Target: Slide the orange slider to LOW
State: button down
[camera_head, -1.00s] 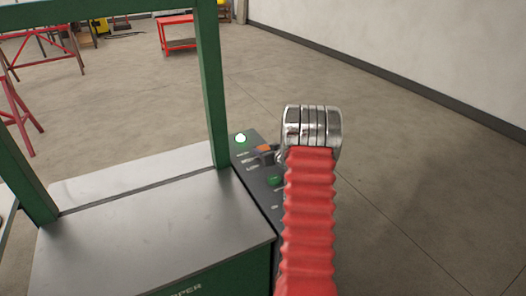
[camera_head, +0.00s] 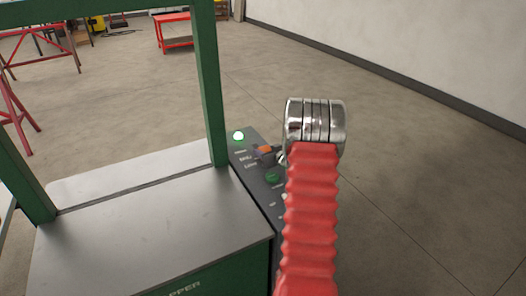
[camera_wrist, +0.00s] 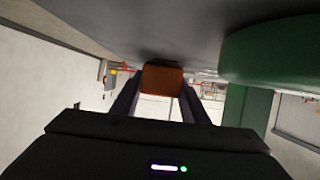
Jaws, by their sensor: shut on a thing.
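The orange slider (camera_head: 264,150) is on the dark control panel, beside small white labels too small to read. My gripper (camera_head: 266,157) reaches it from the right and is shut on it; my red arm sleeve and silver wrist hide part of the panel. In the wrist view the orange slider (camera_wrist: 162,80) sits between the two dark fingers of my gripper (camera_wrist: 160,92). I cannot tell which label the slider lines up with.
A lit white-green lamp (camera_head: 238,136) is above the slider and a green button (camera_head: 271,178) below it. A green frame post (camera_head: 209,90) stands left of the panel, beside a grey metal top (camera_head: 150,220). Floor to the right is clear.

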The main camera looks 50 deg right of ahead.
jog(key=c, duration=1)
grip_release()
jog(key=shift+c, duration=0.2)
jog(key=shift+s, duration=0.1)
jog(key=v, duration=1.3)
jog(key=shift+s+a, duration=0.15)
jog(key=shift+s, duration=0.15)
